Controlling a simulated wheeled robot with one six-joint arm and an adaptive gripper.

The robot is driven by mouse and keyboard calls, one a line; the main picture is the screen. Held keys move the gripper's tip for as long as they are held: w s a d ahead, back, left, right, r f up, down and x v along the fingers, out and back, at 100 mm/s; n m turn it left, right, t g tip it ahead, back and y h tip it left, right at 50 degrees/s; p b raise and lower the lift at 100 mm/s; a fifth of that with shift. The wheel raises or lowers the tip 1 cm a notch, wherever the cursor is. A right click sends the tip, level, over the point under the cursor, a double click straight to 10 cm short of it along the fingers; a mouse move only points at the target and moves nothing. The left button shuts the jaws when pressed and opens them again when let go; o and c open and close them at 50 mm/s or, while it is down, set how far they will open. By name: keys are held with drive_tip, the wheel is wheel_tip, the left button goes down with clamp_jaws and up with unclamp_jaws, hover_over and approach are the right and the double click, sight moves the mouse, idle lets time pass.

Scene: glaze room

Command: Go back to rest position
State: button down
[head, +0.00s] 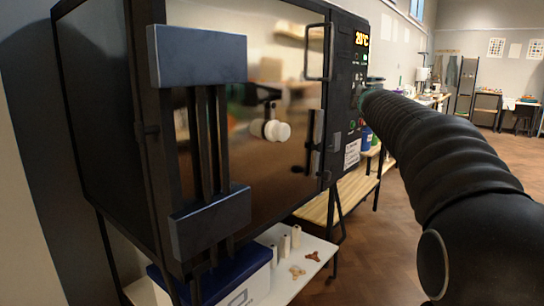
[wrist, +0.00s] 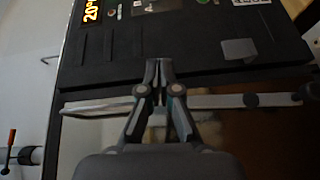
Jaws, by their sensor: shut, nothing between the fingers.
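My gripper (wrist: 158,70) shows in the wrist view with its two fingertips together and nothing between them. It points at the dark front of the kiln, close to the border between the control panel (wrist: 205,42) and the door. I cannot tell whether the tips touch it.
A low shelf (head: 318,252) under the kiln holds pale cylinders (head: 284,247) and small brown pieces. A blue-and-white box (head: 225,280) stands beside them. A wooden bench (head: 350,190) is behind. Wooden floor (head: 350,270) is open on the right, with tables farther back.

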drive_tip(key=s+a+f+m+g, duration=0.1)
drive_tip(key=s+f+m+g, duration=0.4)
drive_tip(key=f, duration=0.6)
drive_tip(key=s+a+f+m+g, duration=0.1)
drive_tip(key=s+f+m+g, duration=0.2)
drive_tip(key=s+f+m, duration=0.5)
drive_tip(key=s+a+f+g+y, duration=0.1)
drive_tip(key=s+a+f, duration=0.4)
drive_tip(key=s, duration=0.5)
drive_tip(key=s+a+f+g+y, duration=0.1)
drive_tip(key=s+a+f, duration=0.4)
drive_tip(key=s, duration=0.6)
drive_tip(key=s+a+f+g+y, duration=0.1)
drive_tip(key=s+a+f+y, duration=0.2)
drive_tip(key=s, duration=0.7)
drive_tip(key=shift+s+a+f+m+g, duration=0.3)
drive_tip(key=shift+a+f+m, duration=0.1)
drive_tip(key=shift+a+f, duration=1.05)
drive_tip(key=shift+d+f, duration=0.1)
